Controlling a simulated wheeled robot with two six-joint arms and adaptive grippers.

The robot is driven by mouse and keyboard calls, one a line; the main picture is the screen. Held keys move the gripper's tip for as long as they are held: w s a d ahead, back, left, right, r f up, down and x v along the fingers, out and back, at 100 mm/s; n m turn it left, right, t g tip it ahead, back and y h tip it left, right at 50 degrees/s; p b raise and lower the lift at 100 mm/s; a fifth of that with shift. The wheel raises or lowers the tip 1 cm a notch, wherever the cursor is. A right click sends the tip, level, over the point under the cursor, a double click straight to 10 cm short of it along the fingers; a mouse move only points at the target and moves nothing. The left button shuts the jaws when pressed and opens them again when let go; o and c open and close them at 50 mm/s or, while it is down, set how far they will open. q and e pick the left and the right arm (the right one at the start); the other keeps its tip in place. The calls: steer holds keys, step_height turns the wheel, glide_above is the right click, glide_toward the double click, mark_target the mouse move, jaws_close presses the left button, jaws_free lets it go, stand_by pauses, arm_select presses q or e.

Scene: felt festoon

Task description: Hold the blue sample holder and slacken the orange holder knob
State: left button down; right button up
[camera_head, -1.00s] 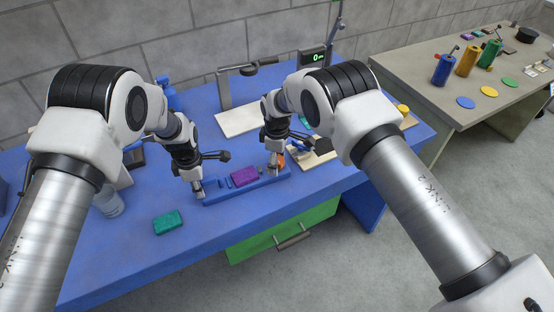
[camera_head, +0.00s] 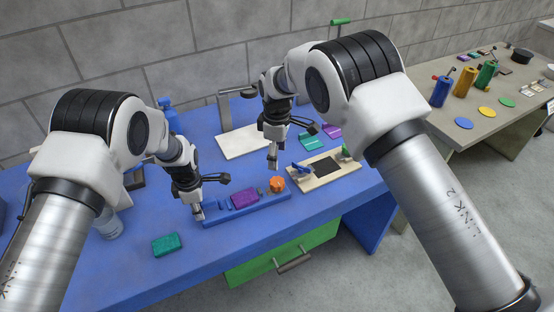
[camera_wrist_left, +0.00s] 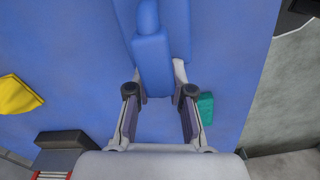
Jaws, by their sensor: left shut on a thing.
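The blue sample holder (camera_head: 268,201) lies along the front of the blue bench, with a purple block (camera_head: 244,198) in its middle. The orange holder knob (camera_head: 277,184) sits at its right end. My left gripper (camera_head: 198,212) is at the holder's left end. In the left wrist view my left gripper (camera_wrist_left: 158,85) has its fingers either side of the end of the blue holder (camera_wrist_left: 152,60), shut on it. My right gripper (camera_head: 273,167) points down above the orange knob, apart from it; its finger gap is too small to judge.
A teal block (camera_head: 166,245) lies in front of the holder. A wooden board with a dark pad (camera_head: 325,170) lies to the right. A white plate (camera_head: 243,142) lies behind. A grey side table with coloured bottles (camera_head: 466,62) stands far right.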

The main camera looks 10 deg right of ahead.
arm_select(q)
steer(key=c, duration=1)
jaws_free()
steer(key=shift+w, duration=0.1)
steer(key=shift+o, duration=0.2)
